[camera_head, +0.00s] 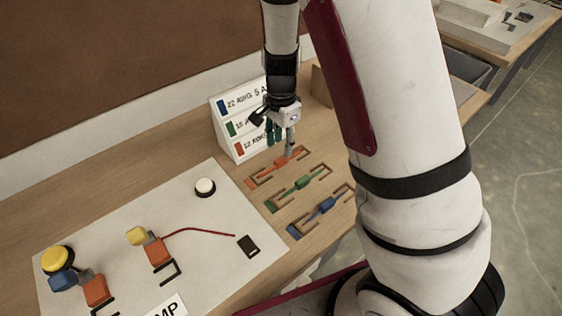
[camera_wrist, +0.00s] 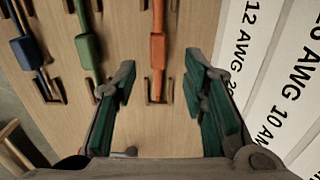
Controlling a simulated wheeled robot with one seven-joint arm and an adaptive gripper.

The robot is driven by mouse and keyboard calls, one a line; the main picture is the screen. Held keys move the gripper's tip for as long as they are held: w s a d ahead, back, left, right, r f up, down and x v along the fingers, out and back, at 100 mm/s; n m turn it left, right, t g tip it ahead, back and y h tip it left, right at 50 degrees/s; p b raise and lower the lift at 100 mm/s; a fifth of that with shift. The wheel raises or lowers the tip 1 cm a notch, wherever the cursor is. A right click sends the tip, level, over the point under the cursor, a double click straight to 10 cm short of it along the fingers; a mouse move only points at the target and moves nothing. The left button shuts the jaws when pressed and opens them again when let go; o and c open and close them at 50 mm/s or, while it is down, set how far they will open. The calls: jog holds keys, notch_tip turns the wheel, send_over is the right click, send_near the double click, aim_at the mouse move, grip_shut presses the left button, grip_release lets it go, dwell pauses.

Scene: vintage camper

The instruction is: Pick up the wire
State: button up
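Three wires with thick coloured middles lie side by side in small brackets on the wooden table: orange (camera_head: 281,165), green (camera_head: 303,183) and blue (camera_head: 325,205). The wrist view also shows the orange wire (camera_wrist: 157,52), green wire (camera_wrist: 90,52) and blue wire (camera_wrist: 28,50). A thin red wire (camera_head: 200,230) curves across the white board. My gripper (camera_head: 282,142) is above the table near the orange wire's far end. In the wrist view my gripper (camera_wrist: 157,92) is open, with green-padded fingers either side of the orange wire's line. Nothing is held; its height above the wire is hard to judge.
A white labelled stand (camera_head: 228,130) with coloured wire-gauge marks is close beside my gripper. A white board (camera_head: 110,222) with orange blocks, a yellow button (camera_head: 57,259) and a white button (camera_head: 205,187) lies left. A brown wall is behind.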

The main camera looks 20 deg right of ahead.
aim_at(281, 159)
notch_tip(281, 159, down, 5)
jog(key=shift+s+f+p, duration=0.1)
jog(key=shift+s+p, duration=0.05)
jog(key=shift+p, duration=0.15)
grip_shut()
